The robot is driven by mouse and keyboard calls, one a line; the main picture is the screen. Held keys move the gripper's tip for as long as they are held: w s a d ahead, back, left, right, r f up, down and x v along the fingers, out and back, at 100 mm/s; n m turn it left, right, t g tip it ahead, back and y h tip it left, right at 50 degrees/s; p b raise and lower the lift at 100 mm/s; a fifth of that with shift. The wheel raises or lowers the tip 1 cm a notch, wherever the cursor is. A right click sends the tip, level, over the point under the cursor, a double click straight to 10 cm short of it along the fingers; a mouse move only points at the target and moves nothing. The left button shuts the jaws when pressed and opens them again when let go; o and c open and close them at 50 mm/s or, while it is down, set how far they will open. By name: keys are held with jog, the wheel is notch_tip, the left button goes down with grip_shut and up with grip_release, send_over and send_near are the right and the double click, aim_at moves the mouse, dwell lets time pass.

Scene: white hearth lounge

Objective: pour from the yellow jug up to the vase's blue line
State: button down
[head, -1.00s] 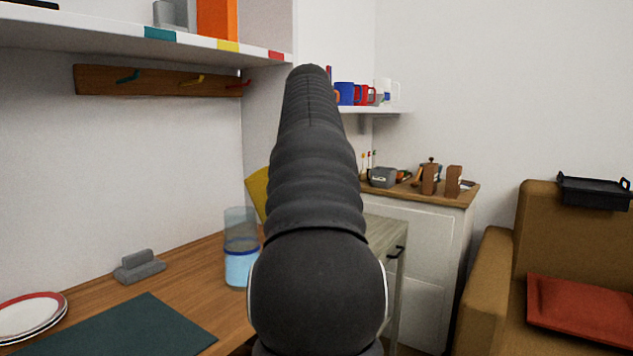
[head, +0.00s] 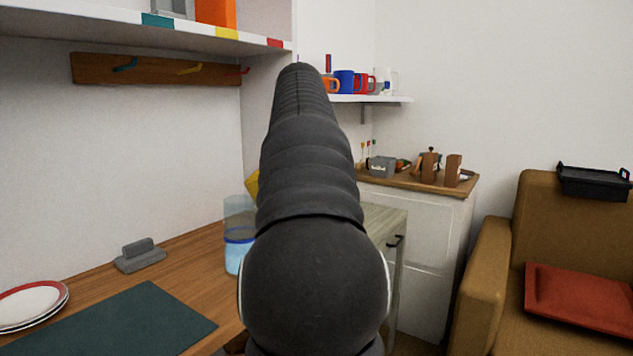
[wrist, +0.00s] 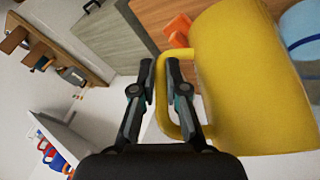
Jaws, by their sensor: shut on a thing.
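The yellow jug (wrist: 250,80) fills the right of the wrist view. My gripper (wrist: 161,78) is shut on its handle. In the head view only a small yellow piece of the jug (head: 252,184) shows, beside my arm and above the vase; my arm hides the rest. The clear vase (head: 239,222) stands on the wooden desk, its right side partly behind my arm. Its blue line rings it near mid-height, and light blue liquid shows below, close to the line. The vase also shows at the wrist view's right edge (wrist: 303,40). I see no stream; the jug's mouth is hidden.
On the desk (head: 190,250) are a grey block-like holder (head: 139,257), a dark green mat (head: 130,325) and stacked plates (head: 30,305). A shelf (head: 130,30) and hook rail (head: 155,70) are above. A cabinet (head: 425,225) and brown armchair (head: 485,270) stand right.

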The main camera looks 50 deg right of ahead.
jog(key=shift+w+a+r+n+g+h, duration=0.1)
jog(key=shift+r+n+g+h, duration=0.1)
jog(key=shift+r+h, duration=0.5)
jog(key=shift+s+a+r+n+g+h, duration=0.15)
jog(key=shift+r+h, duration=0.3)
jog(key=shift+r, duration=0.45)
jog(key=shift+w+a+r+n+g+h, duration=0.15)
jog(key=shift+r+g+h, duration=0.1)
jog(key=shift+r+h, duration=0.45)
jog(key=shift+w+a+r+h+b, duration=0.15)
jog(key=shift+r+h+b, duration=0.25)
jog(key=shift+r, duration=0.5)
jog(key=shift+r+g, duration=0.1)
jog(key=shift+g, duration=0.2)
jog(key=shift+w+a+r+h+b, duration=0.1)
jog(key=shift+a+r+h+b, duration=0.15)
jog(key=shift+r+h+b, duration=0.2)
jog(key=shift+w+a+r+h+b, duration=0.1)
jog(key=shift+a+r+h+b, duration=0.2)
jog(key=shift+r, duration=0.2)
jog(key=shift+r, duration=0.1)
jog(key=shift+s+d+f+m+t+y+p, duration=0.15)
jog(key=shift+f+m+t+y+p, duration=0.35)
jog(key=shift+y, duration=1.1)
jog(key=shift+d+f+m+t+y+p, duration=0.25)
jog(key=shift+t+y, duration=0.45)
jog(key=shift+y, duration=0.9)
jog(key=shift+s+f+m+t+y+p, duration=0.1)
jog(key=shift+f+m+t+y+p, duration=0.3)
jog(key=shift+y, duration=1.2)
